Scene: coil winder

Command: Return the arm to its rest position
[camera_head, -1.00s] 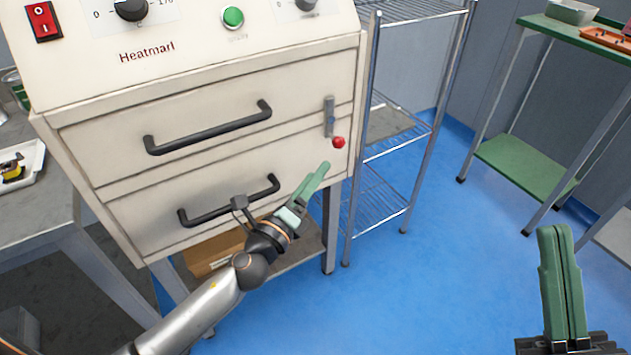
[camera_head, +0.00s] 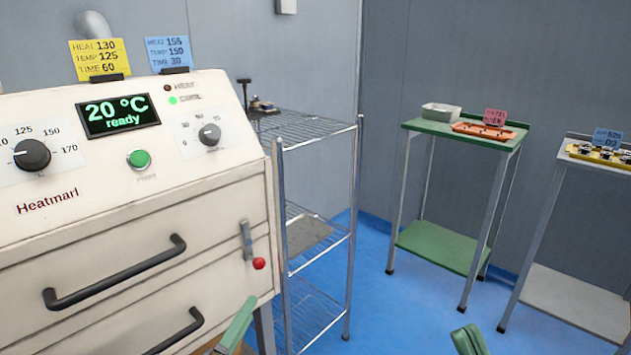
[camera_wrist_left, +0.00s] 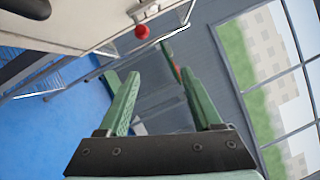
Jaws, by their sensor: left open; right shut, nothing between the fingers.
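My left gripper (camera_head: 238,326) shows at the bottom edge of the head view, in front of the lower right part of the Heatmarl oven (camera_head: 120,235). Only its green fingers show there; the arm behind is out of frame. In the left wrist view its two green fingers (camera_wrist_left: 160,90) stand apart with nothing between them. The oven's red knob (camera_wrist_left: 141,31) is beyond the fingertips there. My right gripper (camera_head: 468,340) shows only as green fingertips at the bottom edge, over the blue floor; it is shut and empty.
The oven's drawers with black handles (camera_head: 120,272) are closed, and its display (camera_head: 118,116) reads 20 °C ready. A wire rack (camera_head: 318,235) stands right of it. A green table (camera_head: 412,124) with trays and a grey table (camera_head: 571,152) stand further right. Open blue floor (camera_head: 400,310) lies between.

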